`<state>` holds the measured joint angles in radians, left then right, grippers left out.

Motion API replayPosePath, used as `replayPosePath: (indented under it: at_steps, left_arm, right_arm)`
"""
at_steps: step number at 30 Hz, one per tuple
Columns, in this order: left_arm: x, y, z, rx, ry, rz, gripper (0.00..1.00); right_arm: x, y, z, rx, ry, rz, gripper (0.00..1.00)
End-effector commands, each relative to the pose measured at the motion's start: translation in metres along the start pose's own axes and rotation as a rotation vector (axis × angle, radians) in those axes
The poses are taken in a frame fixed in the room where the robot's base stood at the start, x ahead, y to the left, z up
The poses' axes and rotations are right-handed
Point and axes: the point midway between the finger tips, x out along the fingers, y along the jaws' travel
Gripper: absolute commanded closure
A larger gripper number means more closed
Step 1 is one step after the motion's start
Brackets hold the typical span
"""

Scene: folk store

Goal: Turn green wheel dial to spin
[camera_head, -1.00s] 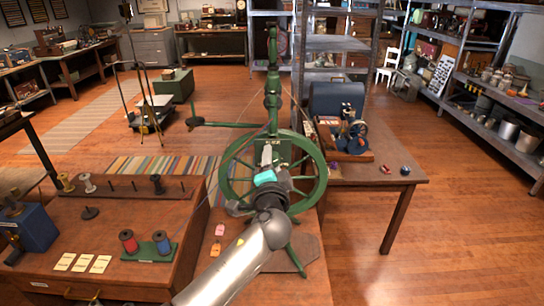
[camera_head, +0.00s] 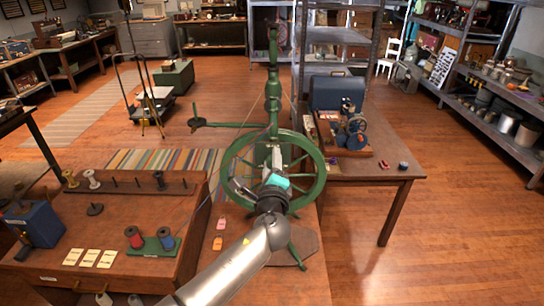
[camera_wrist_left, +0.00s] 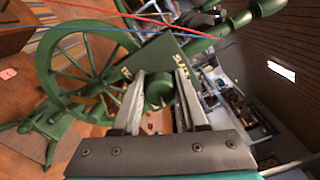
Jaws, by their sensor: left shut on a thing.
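The green spinning wheel (camera_head: 317,186) stands upright on the small table in the head view. It has a spoked rim and a tall post. In the left wrist view, the spoked wheel (camera_wrist_left: 58,75) is at the left, beside a green plate with light lettering (camera_wrist_left: 160,58). My left gripper (camera_head: 275,157) is in front of the wheel's middle in the head view. In the left wrist view, its two fingers (camera_wrist_left: 158,88) are shut on a round green dial (camera_wrist_left: 158,92) below the plate. The fingers partly hide the dial. My right gripper is not in view.
A wooden bench (camera_head: 120,262) at the left holds spools and cards. A table (camera_head: 375,172) at the right carries a blue case and a small machine. A green arm (camera_head: 225,125) reaches left from the post. Red and blue threads (camera_wrist_left: 150,18) cross the left wrist view.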

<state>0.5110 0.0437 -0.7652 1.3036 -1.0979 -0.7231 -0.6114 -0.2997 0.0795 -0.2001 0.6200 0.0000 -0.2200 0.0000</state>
Motion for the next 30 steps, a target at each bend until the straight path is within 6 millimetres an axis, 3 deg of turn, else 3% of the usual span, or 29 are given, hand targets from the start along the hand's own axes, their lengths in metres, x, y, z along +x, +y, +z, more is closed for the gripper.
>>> replayPosePath:
  at_steps: [12, 30]
  left_arm:
    - [0.000, -0.001, 0.001, 0.225, 0.000, 0.001, 1.00]
    - [0.000, 0.000, 0.000, 0.266, 0.000, 0.000, 1.00]
  right_arm:
    - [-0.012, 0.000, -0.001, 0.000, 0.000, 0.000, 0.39]
    - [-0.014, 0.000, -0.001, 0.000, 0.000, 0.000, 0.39]
